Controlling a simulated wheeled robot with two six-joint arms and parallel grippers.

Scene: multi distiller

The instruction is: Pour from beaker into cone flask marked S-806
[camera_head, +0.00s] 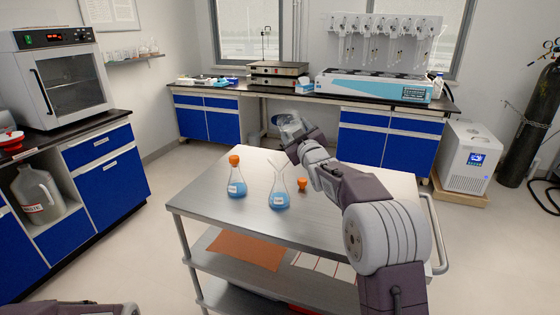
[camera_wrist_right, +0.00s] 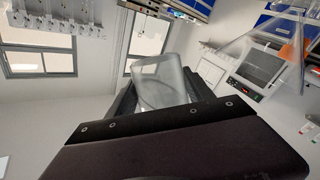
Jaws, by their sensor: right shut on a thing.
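A clear glass beaker (camera_head: 291,127) is held by my right gripper (camera_head: 302,142) above the far part of the steel cart, beyond the flasks. In the right wrist view the beaker (camera_wrist_right: 160,84) sits between the two dark fingers; I cannot tell its contents. One cone flask (camera_head: 237,187) with blue liquid has an orange stopper on. My left gripper is out of view.
A loose orange stopper (camera_head: 302,185) lies on the cart top (camera_head: 210,203), right of the unstoppered flask. The cart's left front is bare. A bench with a blue-white distiller (camera_head: 372,87) stands behind, and an oven (camera_head: 62,78) at left.

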